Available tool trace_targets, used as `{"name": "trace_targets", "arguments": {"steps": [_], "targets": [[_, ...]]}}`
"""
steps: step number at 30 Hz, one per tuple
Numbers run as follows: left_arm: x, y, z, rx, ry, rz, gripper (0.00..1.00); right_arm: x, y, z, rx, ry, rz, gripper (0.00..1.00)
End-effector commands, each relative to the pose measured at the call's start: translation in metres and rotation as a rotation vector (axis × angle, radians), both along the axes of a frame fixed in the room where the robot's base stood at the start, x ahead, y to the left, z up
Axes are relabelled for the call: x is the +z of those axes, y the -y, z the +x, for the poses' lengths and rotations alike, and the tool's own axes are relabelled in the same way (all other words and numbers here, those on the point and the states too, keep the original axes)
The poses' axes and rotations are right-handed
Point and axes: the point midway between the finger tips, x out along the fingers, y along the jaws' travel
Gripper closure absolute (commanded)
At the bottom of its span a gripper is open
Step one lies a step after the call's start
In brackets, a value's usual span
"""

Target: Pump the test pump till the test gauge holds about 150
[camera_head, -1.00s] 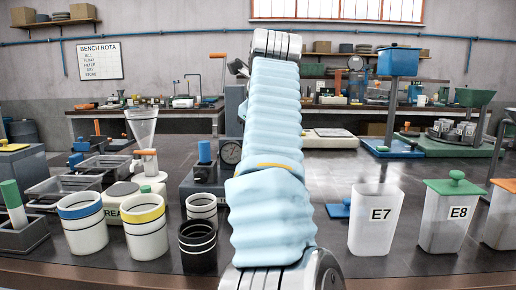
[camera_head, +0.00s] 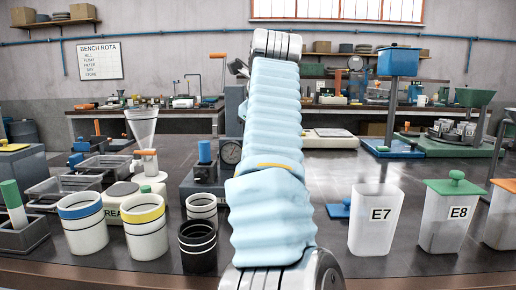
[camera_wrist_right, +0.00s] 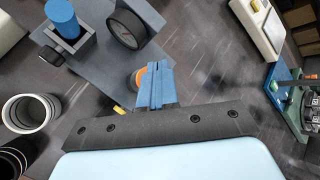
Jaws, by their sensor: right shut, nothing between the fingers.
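The test gauge (camera_head: 230,152) is a round dark-rimmed dial just left of my right arm in the head view. It also shows in the wrist view (camera_wrist_right: 127,29), seen at an angle; I cannot read its needle. It stands on a grey unit (camera_wrist_right: 98,62) with a blue cylinder (camera_wrist_right: 62,18) in a square bracket and a black side knob. My right gripper (camera_wrist_right: 153,72) is shut and empty, its blue fingers together. A round orange end (camera_wrist_right: 140,77) shows partly behind the fingers; I cannot tell whether they touch. My right arm hides this area in the head view. My left gripper is out of view.
Left of the unit stand white pots with blue (camera_head: 81,207) and yellow (camera_head: 142,212) rims and a black pot (camera_head: 198,249). Clear bins E7 (camera_head: 376,232) and E8 (camera_head: 450,228) stand to the right. Bare bench (camera_head: 335,175) lies right of my arm.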

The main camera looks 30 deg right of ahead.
Motion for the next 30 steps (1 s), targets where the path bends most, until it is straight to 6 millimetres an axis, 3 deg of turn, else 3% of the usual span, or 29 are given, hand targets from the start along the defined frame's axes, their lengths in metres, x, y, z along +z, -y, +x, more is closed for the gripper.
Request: {"name": "trace_targets", "arguments": {"steps": [30], "targets": [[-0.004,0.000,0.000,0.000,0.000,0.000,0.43,-0.011,0.000,0.000,0.000,0.000,0.000,1.00]]}}
